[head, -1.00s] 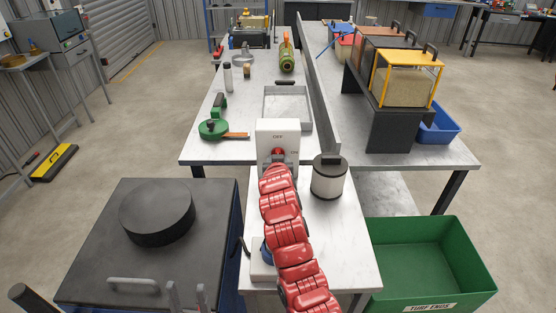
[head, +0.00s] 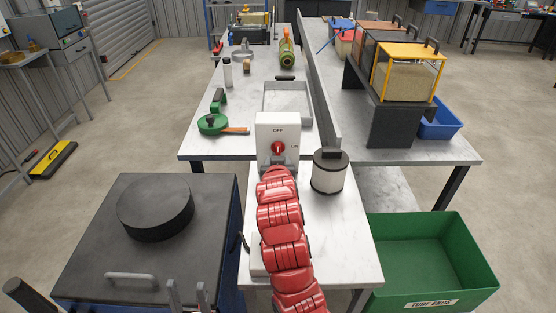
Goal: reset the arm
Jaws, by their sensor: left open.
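My left gripper (head: 187,294) shows at the bottom edge, left of centre. Its two grey fingertips stand apart with nothing between them. It is in front of the dark-topped cabinet (head: 100,235). No fingers show at the chain's far end, and my right gripper is not visible.
A white and dark canister (head: 329,178) stands right of the red chain. A green bin (head: 385,240) is at the lower right. A shallow metal tray (head: 268,112) and a green-handled tool (head: 212,124) lie farther back. A long grey divider (head: 318,90) splits the benches.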

